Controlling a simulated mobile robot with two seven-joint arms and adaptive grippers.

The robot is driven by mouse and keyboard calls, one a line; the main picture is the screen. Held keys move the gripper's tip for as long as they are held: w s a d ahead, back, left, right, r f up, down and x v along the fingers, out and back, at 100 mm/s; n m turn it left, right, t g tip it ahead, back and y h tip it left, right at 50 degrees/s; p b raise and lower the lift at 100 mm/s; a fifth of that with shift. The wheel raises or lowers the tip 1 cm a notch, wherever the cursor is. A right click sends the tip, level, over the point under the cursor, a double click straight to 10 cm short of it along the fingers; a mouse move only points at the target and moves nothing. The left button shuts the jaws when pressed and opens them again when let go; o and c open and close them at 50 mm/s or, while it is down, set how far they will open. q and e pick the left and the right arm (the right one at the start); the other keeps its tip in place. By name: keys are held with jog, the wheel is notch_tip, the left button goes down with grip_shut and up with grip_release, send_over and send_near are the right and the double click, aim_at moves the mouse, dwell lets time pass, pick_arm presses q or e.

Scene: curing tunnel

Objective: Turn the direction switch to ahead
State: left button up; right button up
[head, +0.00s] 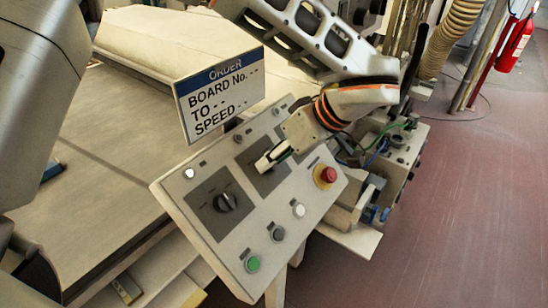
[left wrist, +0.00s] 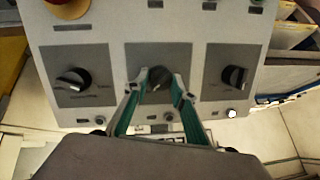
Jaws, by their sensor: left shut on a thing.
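The sloped control panel (head: 215,240) carries a row of black rotary switches on dark plates. The middle switch (left wrist: 158,77) sits between the fingertips of my left gripper (head: 270,163), which is shut on it. In the left wrist view the gripper's green-lined fingers (left wrist: 158,86) reach to both sides of that knob. In the head view the gripper hides the middle knob. Another switch (head: 225,202) is free, also seen in the left wrist view (left wrist: 234,77); a third (left wrist: 73,79) is free too. The plate lettering is too small to read, so I cannot tell which is the direction switch.
An order board (head: 220,92) stands behind the panel, its entries shown as dashes. A red mushroom button (head: 326,174), a green button (head: 252,263), a grey button (head: 277,233) and a white button (head: 298,210) are on the panel.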

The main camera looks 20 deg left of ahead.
pick_arm(q)
jog(key=o, duration=1.1)
jog(key=shift+r, duration=0.1)
notch_tip(320, 180, up, 10)
jog(key=shift+f, duration=0.1)
